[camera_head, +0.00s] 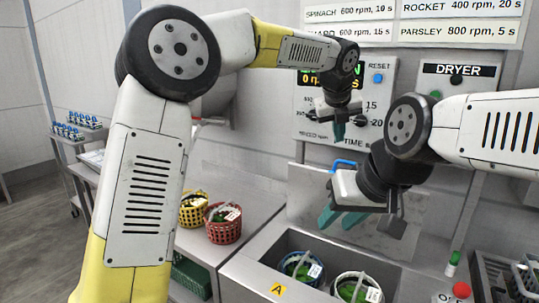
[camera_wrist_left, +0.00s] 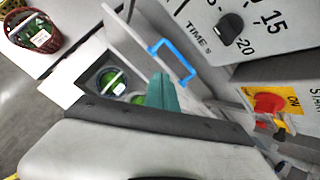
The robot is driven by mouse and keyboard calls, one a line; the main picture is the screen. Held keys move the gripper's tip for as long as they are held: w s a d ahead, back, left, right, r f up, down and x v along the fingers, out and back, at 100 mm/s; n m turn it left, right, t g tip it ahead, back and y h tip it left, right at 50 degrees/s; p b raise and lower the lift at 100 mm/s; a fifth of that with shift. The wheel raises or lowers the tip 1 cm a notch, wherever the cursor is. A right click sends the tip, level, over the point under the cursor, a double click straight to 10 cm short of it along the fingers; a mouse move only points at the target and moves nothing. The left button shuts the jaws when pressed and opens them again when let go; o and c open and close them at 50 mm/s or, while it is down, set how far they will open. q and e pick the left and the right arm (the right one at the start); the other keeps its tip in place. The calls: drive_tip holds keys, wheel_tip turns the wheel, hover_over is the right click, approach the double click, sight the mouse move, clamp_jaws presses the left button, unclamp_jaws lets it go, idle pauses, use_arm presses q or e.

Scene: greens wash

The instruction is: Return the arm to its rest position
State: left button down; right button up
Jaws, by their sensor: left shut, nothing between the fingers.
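My left gripper (camera_head: 339,131) is raised in front of the control panel (camera_head: 372,82), its teal fingers pointing down and together, with nothing between them. The closed fingertips also show in the left wrist view (camera_wrist_left: 163,90), near the blue handle (camera_wrist_left: 172,62) and the panel's TIME knob (camera_wrist_left: 230,28). My left arm bends high across the head view and hides part of the panel's display. My right gripper (camera_head: 340,217) is lower, above the metal basin (camera_head: 250,268). Its two teal fingers are apart and nothing shows between them.
In the basin are a blue-rimmed basket (camera_head: 287,262) and a white-rimmed basket (camera_head: 338,284) of greens. Yellow (camera_head: 186,215) and red (camera_head: 224,231) baskets stand on the left counter. A lid with a blue handle (camera_head: 345,163) stands behind the basin.

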use_arm(q)
drive_tip(key=s+a+n+y, duration=0.1)
drive_tip(key=s+a+n, duration=0.5)
drive_tip(key=a+n, duration=0.45)
drive_tip(key=s+a+n+y, duration=0.1)
drive_tip(key=s+a+n, duration=0.55)
drive_tip(key=a, duration=0.75)
drive_tip(key=s+a+f+n, duration=0.4)
drive_tip(key=s+n, duration=0.3)
drive_tip(key=n, duration=0.2)
drive_tip(key=s+a+f+n+h, duration=0.1)
drive_tip(key=s+a+f+n, duration=0.3)
drive_tip(key=s+a+n, duration=0.3)
drive_tip(key=shift+s+a+f+n, duration=0.15)
drive_tip(key=shift+s+f+n, duration=0.2)
drive_tip(key=shift+s+n, duration=0.6)
drive_tip(key=shift+w+n, duration=0.25)
drive_tip(key=shift+w, duration=0.05)
